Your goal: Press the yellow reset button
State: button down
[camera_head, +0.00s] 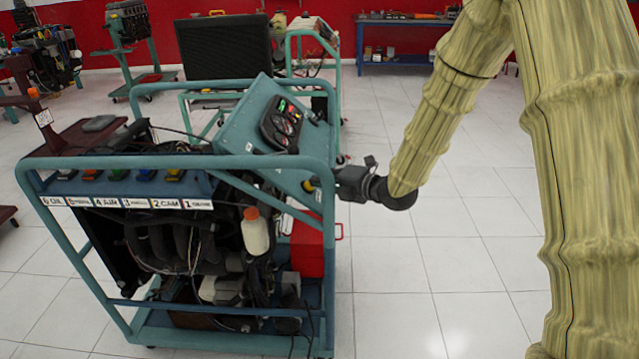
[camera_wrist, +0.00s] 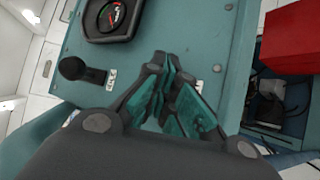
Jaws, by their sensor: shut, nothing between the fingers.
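A small yellow spot, which looks like the yellow reset button (camera_head: 308,185), shows on the teal control panel (camera_head: 243,125) right at the tip of my gripper (camera_head: 318,183). I cannot tell whether they touch. In the wrist view my gripper (camera_wrist: 172,62) points at the panel with its fingers together and nothing held. No yellow button shows there; the fingers may hide it. A black knob (camera_wrist: 80,71) and a round gauge (camera_wrist: 113,14) are on the panel to the left of the fingers.
The panel sits on a teal-framed engine trainer (camera_head: 200,161) with coloured connectors along its front edge. A red box (camera_head: 307,245) sits low inside the frame. Other trainers stand behind. White tiled floor is free at the right (camera_head: 400,280).

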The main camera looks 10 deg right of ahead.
jog(key=shift+w+a+r, duration=0.15)
jog(key=shift+a+r, duration=0.05)
jog(key=shift+r, duration=0.6)
jog(key=shift+d+r+p, duration=0.1)
jog(key=shift+r+p, duration=0.05)
jog(key=shift+p, duration=0.15)
jog(key=shift+d+r, duration=0.1)
jog(key=shift+r, duration=0.2)
jog(key=d+r+p, duration=0.1)
jog(key=s+d+r+p, duration=0.1)
jog(key=d, duration=0.1)
jog(key=shift+d+r, duration=0.2)
